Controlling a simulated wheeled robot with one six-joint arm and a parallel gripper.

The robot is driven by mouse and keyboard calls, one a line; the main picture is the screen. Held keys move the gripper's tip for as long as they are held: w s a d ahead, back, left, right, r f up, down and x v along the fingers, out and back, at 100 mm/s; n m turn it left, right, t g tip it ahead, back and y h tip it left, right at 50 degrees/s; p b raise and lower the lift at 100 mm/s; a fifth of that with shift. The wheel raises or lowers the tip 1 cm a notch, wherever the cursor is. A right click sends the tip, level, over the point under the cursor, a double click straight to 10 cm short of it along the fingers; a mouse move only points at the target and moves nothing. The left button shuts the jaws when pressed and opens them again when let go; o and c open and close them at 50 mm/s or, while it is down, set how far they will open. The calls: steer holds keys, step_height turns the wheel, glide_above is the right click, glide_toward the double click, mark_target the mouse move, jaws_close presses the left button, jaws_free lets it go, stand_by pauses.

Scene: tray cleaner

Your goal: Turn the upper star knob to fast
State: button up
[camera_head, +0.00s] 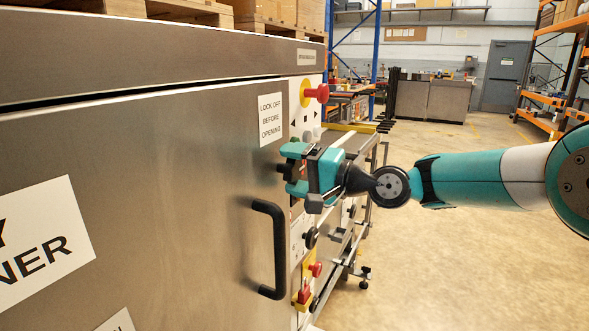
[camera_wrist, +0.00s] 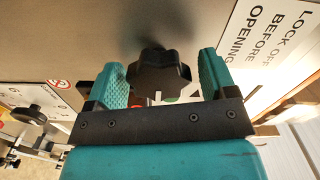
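The upper star knob (camera_wrist: 160,76) is black and lobed. In the wrist view it sits between the two teal fingers of my gripper (camera_wrist: 162,82). The fingers are apart, one on each side of the knob, with a narrow gap visible on the right; contact on the left cannot be told. In the head view my gripper (camera_head: 291,169) is at the machine's control strip, and it mostly hides the upper knob and its scale. A lower black knob (camera_head: 311,237) shows below it, on a white plate.
A red emergency button (camera_head: 317,93) on yellow sits above my gripper. A black door handle (camera_head: 268,248) stands out at lower left. A red-yellow switch (camera_head: 303,294) is lower down. A conveyor frame (camera_head: 362,225) stands behind; the floor at right is clear.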

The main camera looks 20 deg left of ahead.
steer(key=c, duration=0.7)
steer(key=shift+f+b, duration=0.1)
steer(key=shift+b, duration=0.25)
steer(key=shift+f+n+b, duration=0.1)
steer(key=shift+n+b, duration=0.6)
steer(key=n+b, duration=0.2)
steer(key=b, duration=0.1)
steer(key=shift+f, duration=0.1)
steer(key=n+b, duration=0.9)
steer(key=n, duration=0.1)
steer(key=shift+b, duration=0.4)
steer(key=n+b, duration=0.2)
steer(key=n, duration=0.2)
steer(key=shift+s+r+b, duration=0.1)
steer(key=shift+r+b, duration=0.1)
steer(key=shift+b, duration=0.15)
steer(key=shift+r+n, duration=0.1)
steer(key=shift+n, duration=0.3)
